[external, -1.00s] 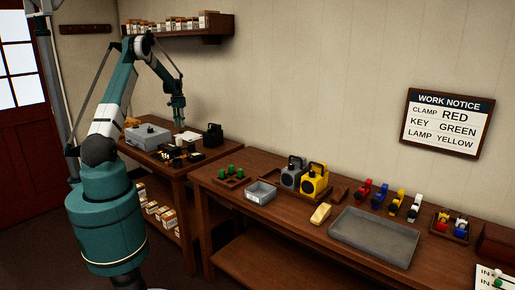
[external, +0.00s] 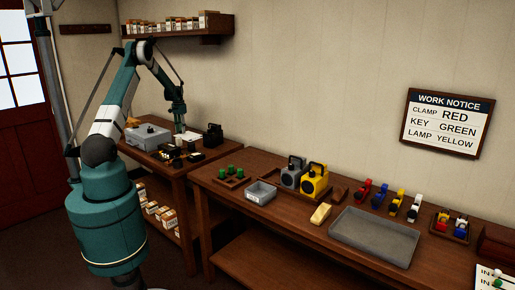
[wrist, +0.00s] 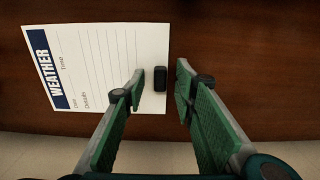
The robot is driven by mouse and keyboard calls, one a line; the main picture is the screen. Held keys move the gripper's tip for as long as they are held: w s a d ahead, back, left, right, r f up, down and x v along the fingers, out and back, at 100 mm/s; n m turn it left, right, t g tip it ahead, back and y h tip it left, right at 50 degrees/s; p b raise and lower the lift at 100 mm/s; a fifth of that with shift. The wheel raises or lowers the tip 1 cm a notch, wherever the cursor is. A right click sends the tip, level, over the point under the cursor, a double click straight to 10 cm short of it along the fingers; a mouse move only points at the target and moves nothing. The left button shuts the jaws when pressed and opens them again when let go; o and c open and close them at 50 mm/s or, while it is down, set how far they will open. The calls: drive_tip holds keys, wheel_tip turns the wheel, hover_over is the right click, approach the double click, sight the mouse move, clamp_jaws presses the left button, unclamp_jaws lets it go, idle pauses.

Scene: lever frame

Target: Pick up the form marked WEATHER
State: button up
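The white form (wrist: 95,65) marked WEATHER on a dark blue band lies flat on brown wood in the wrist view. A small black block (wrist: 160,77) sits at its right edge. My gripper (wrist: 161,72) is open, with its green-padded fingertips on either side of the black block. Nothing shows clearly as held, and I cannot tell whether a finger touches the block or the form. In the external view my gripper (external: 180,127) is low over the back of the left table, where a pale sheet, likely the form (external: 189,136), shows just beside it.
On the left table (external: 184,171) stand a grey box (external: 148,136), a dark device (external: 212,134) and small dark items. The wall shelf (external: 190,33) is above. The right bench holds lamps, a grey tray (external: 375,236) and coloured clamps.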

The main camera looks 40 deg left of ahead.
drive_tip(key=shift+c, duration=0.2)
clamp_jaws()
drive_tip(key=shift+r, duration=0.15)
wheel_tip(320, 180, up, 10)
idle(0.9)
idle(0.4)
